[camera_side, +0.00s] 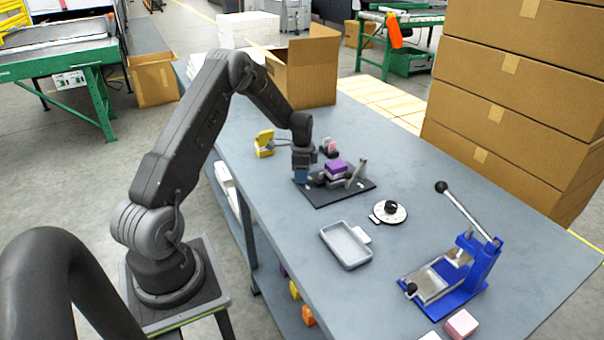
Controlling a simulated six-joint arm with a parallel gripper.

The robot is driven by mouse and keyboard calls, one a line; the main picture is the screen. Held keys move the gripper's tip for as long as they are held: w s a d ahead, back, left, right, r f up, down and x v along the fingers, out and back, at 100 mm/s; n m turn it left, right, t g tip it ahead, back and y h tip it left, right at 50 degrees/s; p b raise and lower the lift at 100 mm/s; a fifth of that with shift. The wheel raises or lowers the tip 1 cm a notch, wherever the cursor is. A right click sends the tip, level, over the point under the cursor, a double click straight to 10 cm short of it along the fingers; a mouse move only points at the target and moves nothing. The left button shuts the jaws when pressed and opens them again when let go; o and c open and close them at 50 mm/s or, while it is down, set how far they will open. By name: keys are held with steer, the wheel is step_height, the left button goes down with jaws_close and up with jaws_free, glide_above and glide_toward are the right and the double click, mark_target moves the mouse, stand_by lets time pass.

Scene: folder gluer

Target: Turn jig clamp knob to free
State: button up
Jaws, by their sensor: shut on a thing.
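The jig stands on a dark base plate (335,195) in the middle of the table. It holds a purple block (336,169) among grey parts, with a pale upright piece (359,171) at its right. My gripper (301,176) points down at the left end of the jig and is shut on the jig clamp knob. The knob is mostly hidden by the gripper, so its turn angle cannot be told. A small bluish part shows at the gripper's tip.
A white disc with a black knob (388,211), a grey tray (346,246) and a blue lever press (458,270) stand to the right and front. An open carton (308,68) stands at the back.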

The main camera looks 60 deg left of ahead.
steer(key=n, duration=0.4)
steer(key=shift+n, duration=0.3)
steer(key=n, duration=0.3)
steer(key=shift+n, duration=0.3)
steer(key=n, duration=0.3)
steer(key=shift+n, duration=2.1)
